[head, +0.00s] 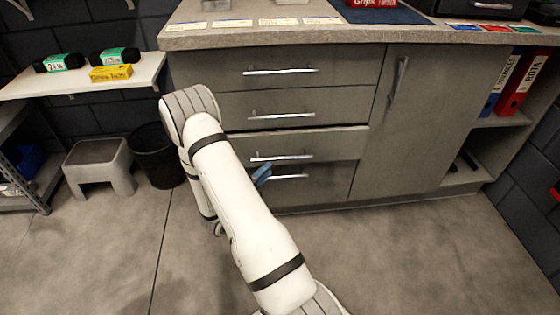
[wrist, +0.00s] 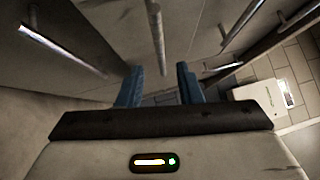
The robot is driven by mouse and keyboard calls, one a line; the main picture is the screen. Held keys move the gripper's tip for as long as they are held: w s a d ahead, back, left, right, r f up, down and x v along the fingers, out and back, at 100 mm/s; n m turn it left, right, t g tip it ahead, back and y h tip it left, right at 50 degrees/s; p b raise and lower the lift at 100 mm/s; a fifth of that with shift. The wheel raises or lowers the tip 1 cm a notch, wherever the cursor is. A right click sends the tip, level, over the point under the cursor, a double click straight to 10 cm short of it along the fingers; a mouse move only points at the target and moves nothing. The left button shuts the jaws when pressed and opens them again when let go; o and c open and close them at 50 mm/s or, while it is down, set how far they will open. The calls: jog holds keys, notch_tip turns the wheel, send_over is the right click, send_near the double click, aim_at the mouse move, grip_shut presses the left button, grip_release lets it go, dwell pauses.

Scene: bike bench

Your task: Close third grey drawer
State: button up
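The grey drawers are stacked in the bench cabinet. The third grey drawer (head: 340,146) stands slightly out, with a dark gap along its top edge. Its bar handle (head: 281,157) is visible. The fourth drawer (head: 325,185) below looks shut. My gripper (head: 262,175) is low in front of the third and fourth drawers, mostly hidden behind my arm; one blue finger shows. In the wrist view my gripper (wrist: 158,80) has its two blue fingers apart. A metal bar handle (wrist: 156,35) ends near the space between the fingertips; whether it touches them I cannot tell.
The first drawer (head: 350,68) and second drawer (head: 345,103) look shut. A cupboard door (head: 425,120) is at the right. A black bin (head: 157,155) and grey step stool (head: 98,165) stand at the left. Floor (head: 420,260) in front is clear.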

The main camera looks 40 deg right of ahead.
aim_at(279, 159)
jog(key=b+x, duration=0.2)
jog(key=x, duration=0.5)
jog(key=shift+d+r, duration=0.1)
jog(key=shift+d, duration=0.05)
grip_shut()
dwell(0.4)
